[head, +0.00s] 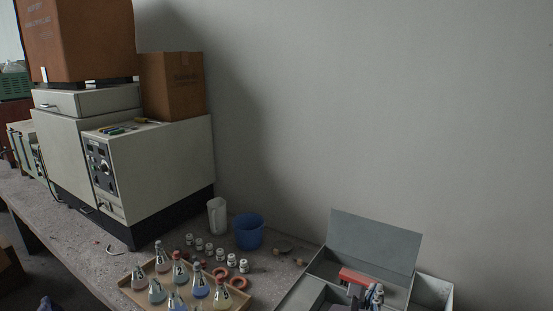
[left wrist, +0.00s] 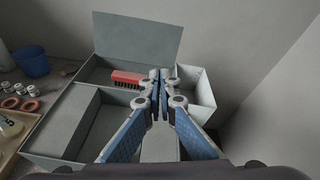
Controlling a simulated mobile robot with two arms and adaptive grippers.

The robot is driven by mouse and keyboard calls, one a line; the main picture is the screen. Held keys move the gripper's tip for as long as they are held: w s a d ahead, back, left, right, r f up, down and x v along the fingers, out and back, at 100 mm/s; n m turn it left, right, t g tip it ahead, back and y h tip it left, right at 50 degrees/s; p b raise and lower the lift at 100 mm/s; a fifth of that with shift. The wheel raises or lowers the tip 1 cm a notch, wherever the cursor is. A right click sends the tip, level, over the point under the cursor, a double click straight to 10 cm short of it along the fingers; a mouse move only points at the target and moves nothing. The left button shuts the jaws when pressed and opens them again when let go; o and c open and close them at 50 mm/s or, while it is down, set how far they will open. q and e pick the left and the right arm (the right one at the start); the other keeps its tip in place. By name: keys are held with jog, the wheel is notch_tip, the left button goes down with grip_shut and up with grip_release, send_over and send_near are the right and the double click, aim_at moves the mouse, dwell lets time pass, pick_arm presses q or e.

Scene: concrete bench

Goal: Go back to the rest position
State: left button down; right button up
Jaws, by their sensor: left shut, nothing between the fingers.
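My left gripper (head: 375,292) is at the bottom right of the head view, in front of the grey open box (head: 318,268). In the left wrist view the gripper (left wrist: 160,82) has its fingers together with nothing between them, over the box (left wrist: 60,135). A red brush with dark bristles (left wrist: 127,77) lies in the box's back compartment, just left of the fingertips in the picture. The brush (head: 356,277) also shows in the head view, partly hidden by the gripper. My right gripper is not in view.
A wooden tray of flasks (head: 128,287), small white jars (head: 220,255), orange rings (head: 239,282), a blue bucket (head: 248,232) and a white jug (head: 216,216) stand left of the box. A large instrument (head: 165,165) stands at the back left. A plain wall is behind.

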pick_arm(q)
jog(key=s+a+f+n+g+y, duration=0.2)
jog(key=s+a+f+n, duration=0.2)
jog(key=a+f+n, duration=0.55)
jog(key=s+a+f+n+g+y, duration=0.2)
jog(key=s+a+f+n, duration=0.3)
jog(key=a+n, duration=0.8)
jog(key=s+a+f+n+g+y, duration=0.2)
jog(key=s+a+f+n, duration=0.4)
jog(key=s+a+n, duration=0.25)
jog(key=s+a+f+n+g+y, duration=0.2)
jog(key=s+a+f+n+g, duration=0.1)
jog(key=s+a+f+n, duration=0.5)
notch_tip(320, 180, down, 28)
jog(key=s+a+m+g+b, duration=0.1)
jog(key=s+b, duration=0.1)
jog(key=b, duration=0.2)
jog(key=s+a+f+g+b, duration=0.1)
jog(key=s+a+f+b, duration=0.2)
jog(key=s+f, duration=1.4)
notch_tip(320, 180, down, 3)
jog(key=shift+s+r+m+b, duration=0.2)
jog(key=shift+s+m+b, duration=0.05)
jog(key=shift+m+b, duration=0.05)
jog(key=shift+a, duration=0.1)
